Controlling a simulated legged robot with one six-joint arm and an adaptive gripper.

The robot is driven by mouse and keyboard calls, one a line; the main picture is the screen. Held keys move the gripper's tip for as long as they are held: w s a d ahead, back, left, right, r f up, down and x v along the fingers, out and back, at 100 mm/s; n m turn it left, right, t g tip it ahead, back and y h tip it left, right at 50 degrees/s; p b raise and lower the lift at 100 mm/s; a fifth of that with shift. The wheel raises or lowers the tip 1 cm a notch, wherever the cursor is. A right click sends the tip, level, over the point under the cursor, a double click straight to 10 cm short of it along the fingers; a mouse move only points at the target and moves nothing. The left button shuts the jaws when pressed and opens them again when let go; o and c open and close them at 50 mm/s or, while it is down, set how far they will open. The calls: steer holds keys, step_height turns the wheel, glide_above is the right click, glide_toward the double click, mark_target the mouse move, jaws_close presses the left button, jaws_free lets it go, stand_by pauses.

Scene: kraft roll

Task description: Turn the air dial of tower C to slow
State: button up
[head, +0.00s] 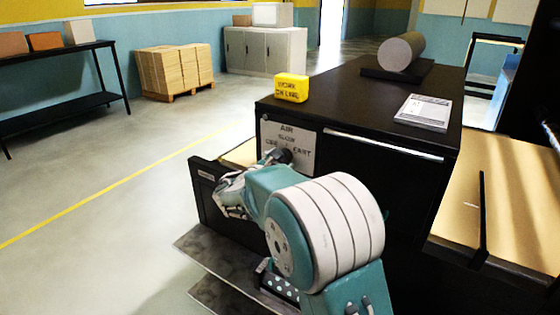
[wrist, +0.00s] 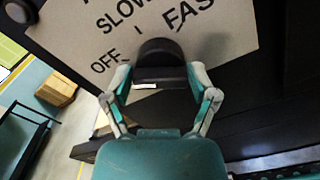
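The air dial (wrist: 160,52) is a dark round knob with a raised bar, on a pale plate (wrist: 85,25) lettered OFF, SLOW and FAST. The plate (head: 300,137), headed AIR, is on the left of the black bench's front in the head view. My gripper (wrist: 160,75) is at the dial, one fingertip at each end of the bar, with no clear gap. A small white mark shows at the bar's near edge; I cannot tell which word the dial points to.
A low black panel (head: 205,190) stands close to my gripper. A side table (head: 500,200) is at right.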

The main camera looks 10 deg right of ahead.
steer(key=c, duration=0.4)
steer(key=shift+o, duration=0.2)
steer(key=shift+m, duration=0.4)
steer(key=m, duration=0.5)
steer(key=shift+m, duration=0.4)
steer(key=m, duration=0.5)
steer(key=shift+f, duration=0.1)
